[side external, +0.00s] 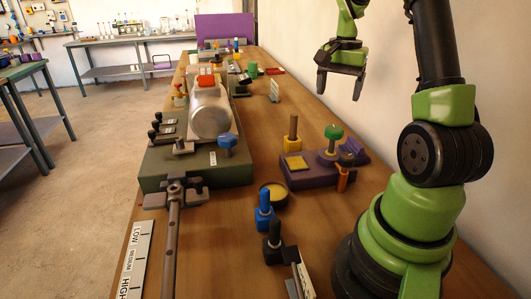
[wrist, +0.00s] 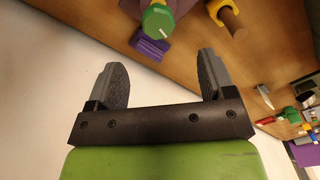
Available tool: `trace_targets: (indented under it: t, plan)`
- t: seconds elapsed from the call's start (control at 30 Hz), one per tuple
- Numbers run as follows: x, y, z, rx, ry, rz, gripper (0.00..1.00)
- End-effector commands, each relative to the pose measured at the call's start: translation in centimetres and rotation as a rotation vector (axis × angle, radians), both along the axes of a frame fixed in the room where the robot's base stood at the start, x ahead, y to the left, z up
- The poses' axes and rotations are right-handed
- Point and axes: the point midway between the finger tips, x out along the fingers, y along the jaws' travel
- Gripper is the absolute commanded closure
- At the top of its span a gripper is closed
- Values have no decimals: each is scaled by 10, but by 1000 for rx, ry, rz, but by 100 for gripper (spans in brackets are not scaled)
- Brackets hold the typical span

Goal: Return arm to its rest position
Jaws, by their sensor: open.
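My gripper (side external: 341,86) is at the upper right of the side external view, raised above the wooden bench beside the white wall. Its two dark fingers point down and stand apart with nothing between them. In the wrist view, my gripper (wrist: 162,80) shows the same wide, empty gap, with the bench and wall behind it. My green and black arm stands at the right of the side external view. The fingers are clear of all objects on the bench.
A purple block (side external: 325,165) with a green knob (side external: 334,132) stands near my arm. A silver cylinder (side external: 211,113) on a green base (side external: 190,168) is left of it. Blue (side external: 264,212) and black (side external: 274,240) bottle-like pieces stand in front. Bare bench lies between base and purple block.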

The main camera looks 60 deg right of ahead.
Motion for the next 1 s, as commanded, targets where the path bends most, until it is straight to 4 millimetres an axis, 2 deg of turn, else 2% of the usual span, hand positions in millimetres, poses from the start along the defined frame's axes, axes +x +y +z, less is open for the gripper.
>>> trace_targets:
  t: [0.07,0.17,0.3,0.37,0.5,0.6,0.7,0.8,1.0]
  plan:
    - [8,15,12,-18,-25,55,24]
    - [20,50,36,-54,-85,176,24]
    - [25,119,70,-111,-205,409,24]
    - [21,148,81,-131,-260,510,24]
    - [-1,208,97,-170,-395,737,24]
    - [-21,241,101,-186,-488,879,24]
    - [-40,262,100,-196,-565,991,24]
    - [-53,275,97,-200,-618,1063,24]
    - [-62,281,95,-202,-652,1110,24]
